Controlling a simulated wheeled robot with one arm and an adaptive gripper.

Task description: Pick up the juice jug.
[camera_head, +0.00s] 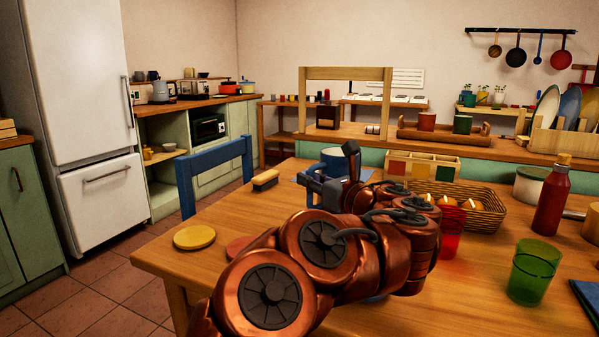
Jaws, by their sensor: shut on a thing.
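A blue, open-topped vessel (333,156), which seems to be the juice jug, shows at the far side of the wooden table, beyond my copper arm. My gripper (333,178) is at it, with dark finger parts in front of and beside it. The gripper is shut on it. My wrist and the fingers hide most of the vessel's body, and I cannot tell whether its base touches the table.
On the table (190,262) are a yellow disc (194,238), a brush (265,180), a wicker basket (484,200), a red cup (451,232), a green cup (532,272) and a red bottle (552,200). A blue chair (215,165) stands at the left edge.

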